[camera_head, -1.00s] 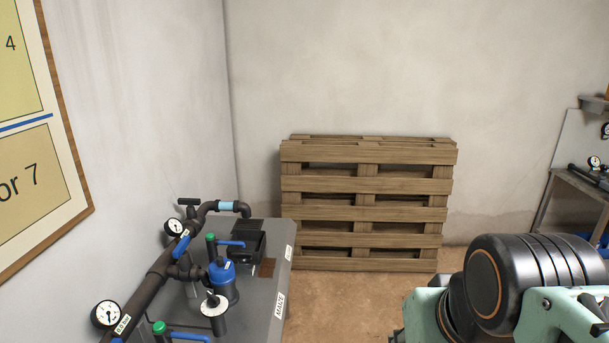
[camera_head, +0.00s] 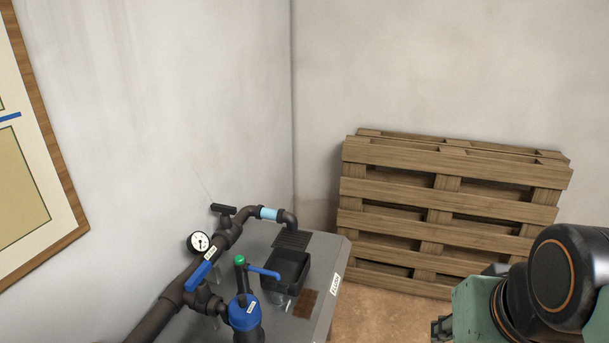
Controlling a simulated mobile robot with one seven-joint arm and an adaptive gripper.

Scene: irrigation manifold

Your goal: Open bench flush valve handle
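A dark pipe manifold (camera_head: 180,297) runs along the grey bench (camera_head: 318,252) at lower left. A blue lever (camera_head: 198,276) lies roughly along the pipe, beside a small white tag. A black T-shaped handle (camera_head: 222,209) stands at the pipe's far end, close to the wall. A second blue lever (camera_head: 264,273) extends right from a green-capped riser (camera_head: 240,261). A label on the bench's right edge (camera_head: 336,284) seems to read FLUSH. I cannot tell for certain which handle is the flush valve's. My gripper is not clearly visible; only my arm shows at lower right, apart from the bench.
A pressure gauge (camera_head: 198,242) and a blue-topped canister (camera_head: 244,312) sit by the pipe. The pipe outlet bends down toward a black open box (camera_head: 288,270). A wooden pallet (camera_head: 448,215) leans on the back wall. Some bare floor (camera_head: 375,310) shows between bench and my arm.

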